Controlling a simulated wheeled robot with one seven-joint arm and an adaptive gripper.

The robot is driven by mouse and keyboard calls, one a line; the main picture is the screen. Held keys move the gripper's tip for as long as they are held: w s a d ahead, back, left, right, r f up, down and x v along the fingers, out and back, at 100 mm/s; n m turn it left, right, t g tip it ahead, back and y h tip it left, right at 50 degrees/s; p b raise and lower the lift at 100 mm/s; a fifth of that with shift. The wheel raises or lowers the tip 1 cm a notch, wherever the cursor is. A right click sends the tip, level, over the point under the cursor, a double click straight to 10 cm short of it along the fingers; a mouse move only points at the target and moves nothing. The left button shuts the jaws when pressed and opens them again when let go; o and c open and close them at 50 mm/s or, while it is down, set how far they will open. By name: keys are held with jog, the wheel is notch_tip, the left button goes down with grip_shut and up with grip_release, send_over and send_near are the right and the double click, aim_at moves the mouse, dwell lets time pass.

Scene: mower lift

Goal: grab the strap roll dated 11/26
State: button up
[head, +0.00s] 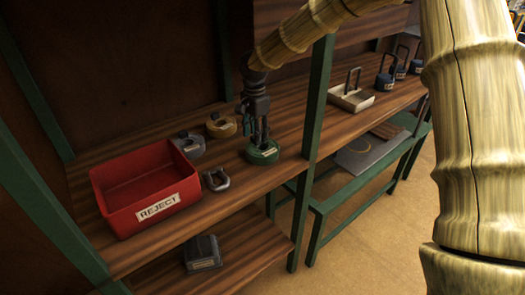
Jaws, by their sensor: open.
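A green strap roll (263,154) with a small pale label lies on the shelf beside the green post. My gripper (260,141) points down right at this roll, its fingers open at the roll's top. I cannot tell whether they touch it. A tan strap roll (220,126) and a grey strap roll (189,146) lie to the left, near the red bin. They carry small labels as well. The dates are too small to read, so I cannot tell which roll is 11/26.
A red bin (113,219) marked REJECT stands left. A grey shackle-like piece (216,180) lies at its right. The green post (319,95) rises close right of my gripper. Beyond it are a pale tray (350,99) and blue handled objects (384,81). A dark box (202,253) sits below.

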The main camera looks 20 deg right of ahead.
jog(key=shift+f, duration=0.25)
jog(key=shift+c, duration=0.4)
grip_shut()
jog(key=shift+r, duration=0.1)
